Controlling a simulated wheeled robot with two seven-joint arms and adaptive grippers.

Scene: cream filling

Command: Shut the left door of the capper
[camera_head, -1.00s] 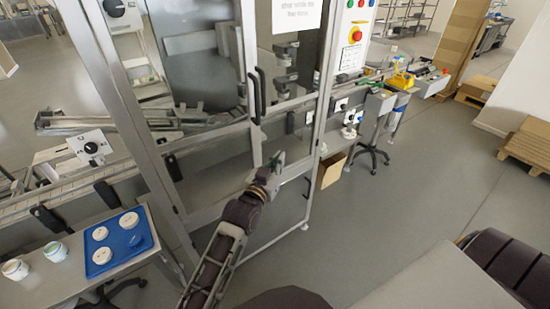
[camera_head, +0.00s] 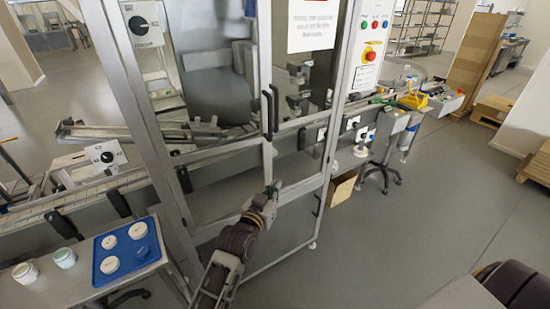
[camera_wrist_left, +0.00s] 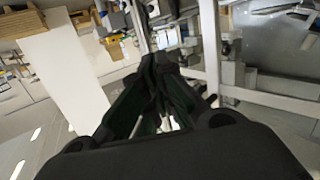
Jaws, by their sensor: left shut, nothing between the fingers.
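The capper is a tall metal-framed cabinet with clear door panels. Its left door (camera_head: 222,95) stands in line with the right door (camera_head: 305,100), and their dark handles (camera_head: 270,112) are close side by side. I cannot tell whether a small gap is left between the doors. My left gripper (camera_head: 272,188) is shut and empty, low in front of the doors, below the handles. I cannot tell whether it touches the frame. In the left wrist view its dark fingers (camera_wrist_left: 166,62) come together near the metal frame. My right gripper is not in view.
A blue tray (camera_head: 149,256) with white round lids lies on a side table at the lower left, beside two small jars (camera_head: 64,257). A control panel with a red button (camera_head: 370,55) is right of the doors. Grey floor (camera_head: 430,190) is open at the right.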

